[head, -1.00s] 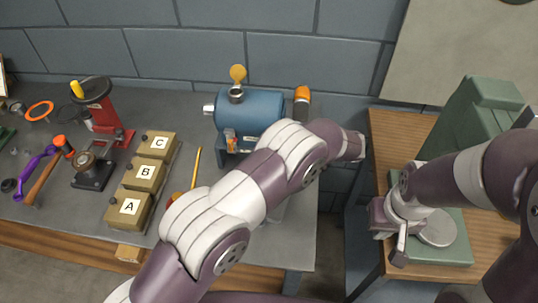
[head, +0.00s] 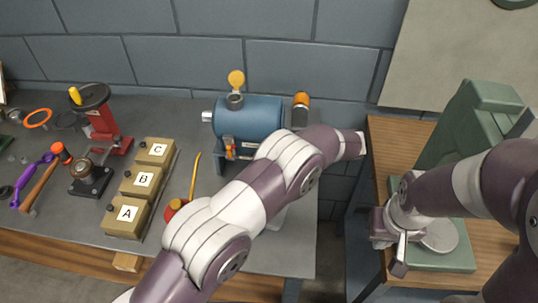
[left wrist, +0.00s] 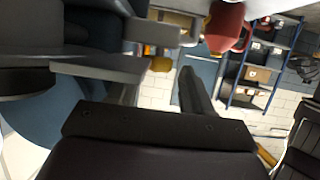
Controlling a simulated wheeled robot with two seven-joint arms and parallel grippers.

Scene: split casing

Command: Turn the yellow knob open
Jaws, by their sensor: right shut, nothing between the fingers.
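A yellow round knob-like piece (head: 236,78) stands on top of the blue tank (head: 250,118) at the back of the grey bench. I cannot tell whether it is the task's knob; a red press (head: 100,112) at left also has a yellow handle end (head: 75,95). My left arm reaches across the bench in front of the tank, and its gripper is hidden in the head view. In the left wrist view my left gripper (left wrist: 160,90) shows its dark fingers apart, with nothing clear between them. My right gripper (head: 400,250) is shut and empty by the green machine, far from the tank.
Boxes A (head: 126,214), B (head: 143,180) and C (head: 156,149) stand left of my left arm. An orange-capped item (head: 301,105) is right of the tank.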

